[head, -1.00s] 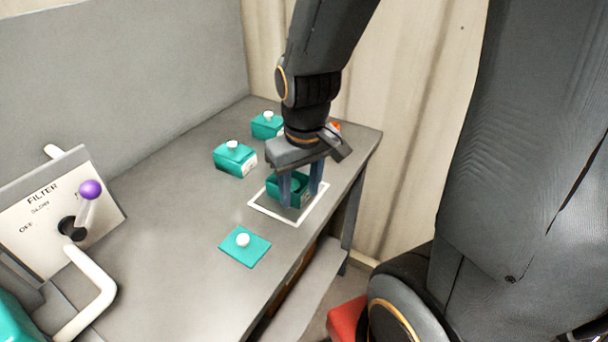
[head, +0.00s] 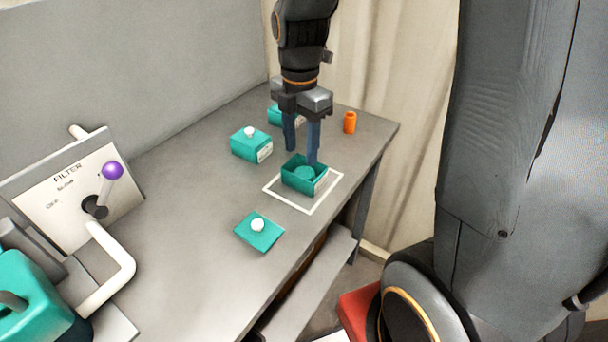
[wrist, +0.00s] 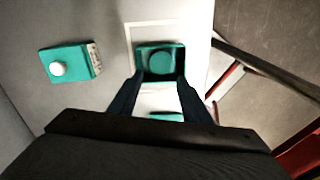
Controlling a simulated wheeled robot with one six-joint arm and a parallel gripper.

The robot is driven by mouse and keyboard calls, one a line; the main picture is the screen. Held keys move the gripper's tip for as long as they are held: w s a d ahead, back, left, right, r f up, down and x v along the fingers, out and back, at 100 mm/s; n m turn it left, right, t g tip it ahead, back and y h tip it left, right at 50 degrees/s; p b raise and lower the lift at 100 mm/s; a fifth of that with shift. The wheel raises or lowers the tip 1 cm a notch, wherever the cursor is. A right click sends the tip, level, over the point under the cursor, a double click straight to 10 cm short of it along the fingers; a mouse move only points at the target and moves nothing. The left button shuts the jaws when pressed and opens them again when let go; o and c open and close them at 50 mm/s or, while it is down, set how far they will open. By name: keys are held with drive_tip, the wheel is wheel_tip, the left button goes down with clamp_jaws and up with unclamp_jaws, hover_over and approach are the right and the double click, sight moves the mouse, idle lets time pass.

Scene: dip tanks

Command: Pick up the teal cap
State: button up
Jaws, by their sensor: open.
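The teal cap (head: 304,173) is a round teal piece lying inside an open teal box (head: 302,185). The box stands within a white outlined square on the grey bench. The cap also shows in the wrist view (wrist: 160,64), inside the box walls. My gripper (head: 301,156) is open and empty, its two blue fingers pointing down. The fingertips are at the far side of the box in the head view, seemingly above it. In the wrist view my fingers (wrist: 155,88) reach toward the box's two sides; contact cannot be told.
A flat teal lid with a white knob (head: 258,233) lies nearer. Closed teal boxes stand left (head: 250,146) and behind my gripper (head: 276,115). An orange cup (head: 349,122) stands at the far right. A filter panel (head: 72,195) with a purple-knobbed lever and white pipe fills the left.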

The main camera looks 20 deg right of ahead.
sight(304, 173)
wheel_tip(304, 173, down, 2)
drive_tip(key=shift+f, duration=0.2)
drive_tip(key=f+p, duration=0.1)
drive_tip(key=f, duration=0.2)
drive_tip(key=shift+d+f+p, duration=0.35)
drive_tip(key=shift+d, duration=0.05)
drive_tip(key=shift+w+f, duration=0.1)
drive_tip(key=shift+f, duration=0.55)
drive_tip(key=c, duration=0.7)
